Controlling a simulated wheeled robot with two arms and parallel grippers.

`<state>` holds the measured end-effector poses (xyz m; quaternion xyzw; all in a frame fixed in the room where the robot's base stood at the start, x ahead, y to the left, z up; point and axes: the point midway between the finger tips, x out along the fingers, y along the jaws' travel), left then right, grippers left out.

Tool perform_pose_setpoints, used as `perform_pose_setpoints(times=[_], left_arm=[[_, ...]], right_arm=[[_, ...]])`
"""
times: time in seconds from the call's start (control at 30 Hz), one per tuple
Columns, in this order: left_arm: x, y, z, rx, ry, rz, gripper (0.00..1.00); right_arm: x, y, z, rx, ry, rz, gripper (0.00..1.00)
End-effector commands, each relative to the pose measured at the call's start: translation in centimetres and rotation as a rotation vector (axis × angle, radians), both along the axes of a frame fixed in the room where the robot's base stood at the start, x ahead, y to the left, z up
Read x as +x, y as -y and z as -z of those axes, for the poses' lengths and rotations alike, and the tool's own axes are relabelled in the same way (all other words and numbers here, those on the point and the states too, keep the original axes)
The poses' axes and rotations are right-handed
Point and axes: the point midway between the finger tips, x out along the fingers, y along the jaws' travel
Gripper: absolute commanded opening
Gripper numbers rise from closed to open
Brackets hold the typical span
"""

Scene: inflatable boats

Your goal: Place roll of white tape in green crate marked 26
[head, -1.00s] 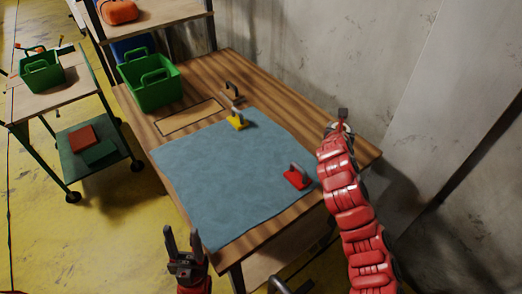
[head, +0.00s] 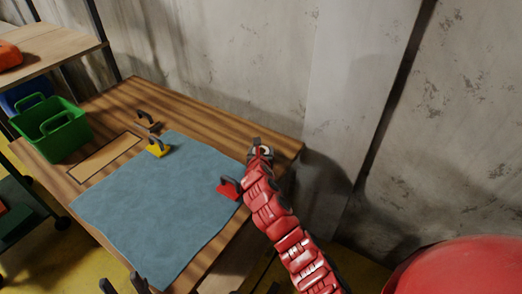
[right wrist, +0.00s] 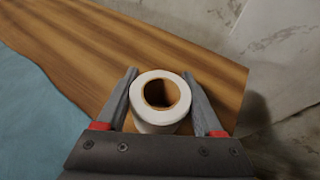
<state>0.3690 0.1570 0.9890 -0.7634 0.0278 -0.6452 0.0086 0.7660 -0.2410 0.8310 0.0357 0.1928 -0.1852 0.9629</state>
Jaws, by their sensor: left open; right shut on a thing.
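The roll of white tape (right wrist: 143,92) is between the fingers of my right gripper (right wrist: 160,98), which is shut on it, above the wooden table's right end. In the head view the right gripper (head: 260,145) shows at the end of the red arm, with the tape mostly hidden by the arm. A green crate (head: 52,128) with handles stands at the table's far left end; no number on it is readable. My left gripper (head: 124,284) is open and empty at the bottom edge, only its fingertips showing.
A blue cloth (head: 150,205) covers much of the wooden table (head: 200,118). A framed rectangle (head: 105,158) lies beside the crate. A concrete wall (head: 240,60) rises behind.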

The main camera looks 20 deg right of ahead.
Motion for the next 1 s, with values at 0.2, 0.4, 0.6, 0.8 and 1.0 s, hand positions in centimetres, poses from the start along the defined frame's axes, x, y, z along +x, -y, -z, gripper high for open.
perform_pose_setpoints(times=[0.2, 0.4, 0.6, 0.8, 1.0], left_arm=[[0.0, 0.0, 0.0, 0.000, 0.000, 0.000, 0.50], [0.0, 0.0, 0.0, 0.000, 0.000, 0.000, 0.50], [0.0, 0.0, 0.0, 0.000, 0.000, 0.000, 0.50], [0.0, 0.0, 0.0, 0.000, 0.000, 0.000, 0.50], [0.0, 0.0, 0.1, 0.000, 0.000, 0.000, 0.50]], right_arm=[[0.0, 0.0, 0.1, -0.001, 0.000, 0.001, 0.13], [0.0, 0.1, 0.2, 0.000, 0.000, 0.001, 0.94], [0.0, 0.1, 0.2, 0.000, 0.000, 0.001, 0.99], [-0.1, 0.0, -0.1, 0.000, 0.000, 0.001, 0.99], [-1.8, -0.6, -0.9, -0.004, 0.003, -0.001, 0.99]])
